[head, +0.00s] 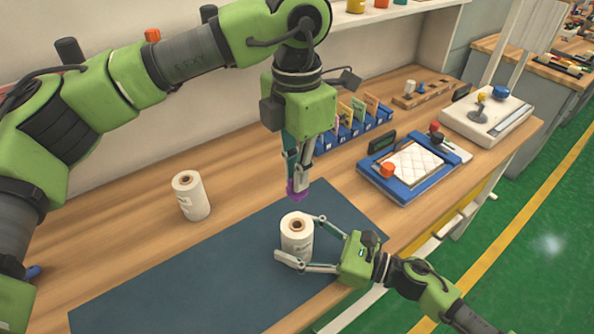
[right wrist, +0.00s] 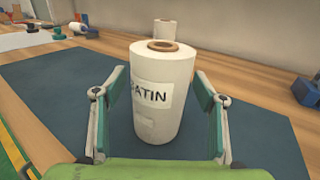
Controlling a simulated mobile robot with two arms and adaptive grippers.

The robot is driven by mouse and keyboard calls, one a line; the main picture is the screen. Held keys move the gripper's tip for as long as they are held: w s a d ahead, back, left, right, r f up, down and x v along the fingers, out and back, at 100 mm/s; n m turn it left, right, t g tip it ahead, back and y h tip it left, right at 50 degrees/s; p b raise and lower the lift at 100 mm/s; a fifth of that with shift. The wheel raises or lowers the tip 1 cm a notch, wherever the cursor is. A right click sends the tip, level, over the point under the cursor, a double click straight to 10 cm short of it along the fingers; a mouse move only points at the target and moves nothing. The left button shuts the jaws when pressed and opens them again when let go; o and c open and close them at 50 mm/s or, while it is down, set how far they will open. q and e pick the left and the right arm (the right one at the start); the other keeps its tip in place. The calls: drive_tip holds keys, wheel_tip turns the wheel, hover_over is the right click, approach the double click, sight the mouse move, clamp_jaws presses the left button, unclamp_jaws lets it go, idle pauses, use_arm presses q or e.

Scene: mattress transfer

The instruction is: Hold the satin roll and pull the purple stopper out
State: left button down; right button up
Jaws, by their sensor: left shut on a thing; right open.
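The satin roll (head: 297,240) stands upright on the dark mat, a white roll with a brown core open at the top. In the right wrist view the satin roll (right wrist: 157,105) shows a label reading "ATIN". My right gripper (head: 297,243) is open, its fingers on either side of the roll; in the right wrist view there are gaps between fingers and roll. My left gripper (head: 296,183) points down above the roll, shut on the purple stopper (head: 297,193). The stopper is clear of the roll's top, with a small gap below it.
A second white roll (head: 190,196) stands on the wooden table to the left. The dark mat (head: 180,275) is mostly bare. A blue tray (head: 410,187) with a quilted piece, a blue rack of cards (head: 345,130) and a white device (head: 487,112) stand to the right.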

drive_tip(key=v, duration=1.2)
